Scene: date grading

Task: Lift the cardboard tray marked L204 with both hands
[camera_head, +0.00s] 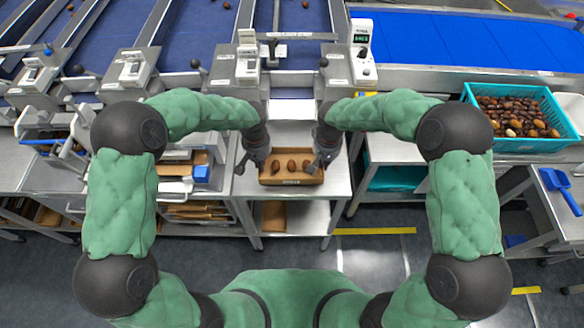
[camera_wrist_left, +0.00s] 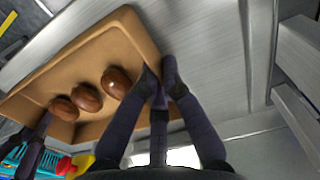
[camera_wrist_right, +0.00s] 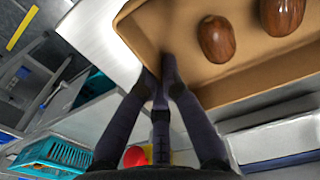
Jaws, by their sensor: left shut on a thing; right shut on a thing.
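The cardboard tray (camera_head: 291,181) is on the small metal table below the chutes, with 3 brown dates in a row inside. Its front label is too small to read. My left gripper (camera_head: 252,163) is shut on the tray's left end wall; in the left wrist view its fingers (camera_wrist_left: 162,85) pinch the tray wall (camera_wrist_left: 140,35). My right gripper (camera_head: 318,166) is shut on the right end wall; in the right wrist view its fingers (camera_wrist_right: 163,75) pinch the tray wall (camera_wrist_right: 140,45). I cannot tell whether the tray touches the table.
The metal table (camera_head: 335,187) has a narrow bare margin around the tray. Grading chutes with small displays (camera_head: 362,38) stand behind. A teal crate (camera_head: 558,108) full of dates is at the right. A blue scoop (camera_head: 560,188) lies further right. Stacked cardboard (camera_head: 195,210) is on the left shelves.

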